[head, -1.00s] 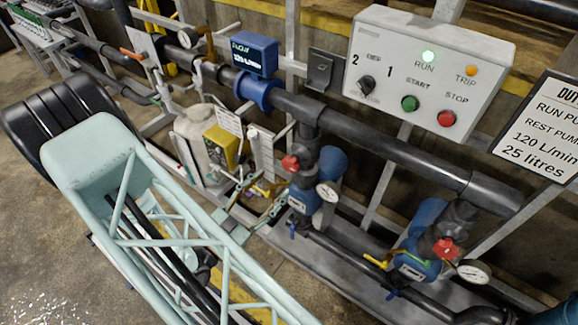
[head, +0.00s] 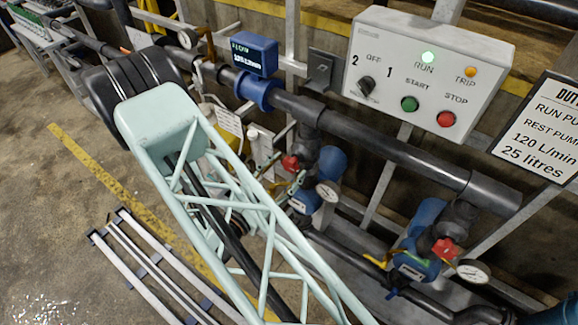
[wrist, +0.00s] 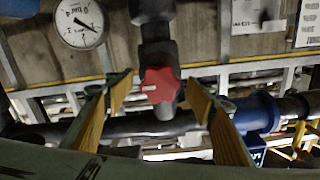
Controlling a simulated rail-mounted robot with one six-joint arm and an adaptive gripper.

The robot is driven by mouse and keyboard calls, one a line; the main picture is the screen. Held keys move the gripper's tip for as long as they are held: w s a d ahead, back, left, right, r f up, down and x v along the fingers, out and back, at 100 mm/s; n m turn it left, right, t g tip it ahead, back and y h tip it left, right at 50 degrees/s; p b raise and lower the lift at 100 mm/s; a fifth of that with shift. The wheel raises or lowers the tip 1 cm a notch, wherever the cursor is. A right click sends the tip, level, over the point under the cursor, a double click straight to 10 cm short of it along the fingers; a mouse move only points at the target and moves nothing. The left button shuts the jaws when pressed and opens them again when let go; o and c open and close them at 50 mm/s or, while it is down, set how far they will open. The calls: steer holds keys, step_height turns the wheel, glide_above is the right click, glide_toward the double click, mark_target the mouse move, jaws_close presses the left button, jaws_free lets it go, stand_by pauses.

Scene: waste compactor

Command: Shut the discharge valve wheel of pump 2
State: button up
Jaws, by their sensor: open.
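In the head view a red valve wheel (head: 290,162) sits on the left blue pump (head: 332,162). A second red wheel (head: 446,248) sits on the right pump (head: 420,262). The pump labels are too small to read. My gripper (wrist: 160,92) is open in the wrist view, its yellow-padded fingers on either side of a red wheel (wrist: 160,84) with a white mark. Gaps show between wheel and fingers, and nothing is held. In the head view my gripper (head: 297,184) is beside the left wheel, partly hidden by my arm.
A pressure gauge (wrist: 79,23) is close to the wheel. A control box (head: 428,75) has its green RUN lamp lit. A dark pipe (head: 375,138) runs above the pumps. The floor (head: 60,215) at left is clear except for a rail frame (head: 150,265).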

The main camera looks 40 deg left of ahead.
steer(key=shift+w, duration=0.55)
steer(key=shift+c, duration=0.2)
steer(key=c, duration=0.8)
steer(key=shift+c, duration=0.2)
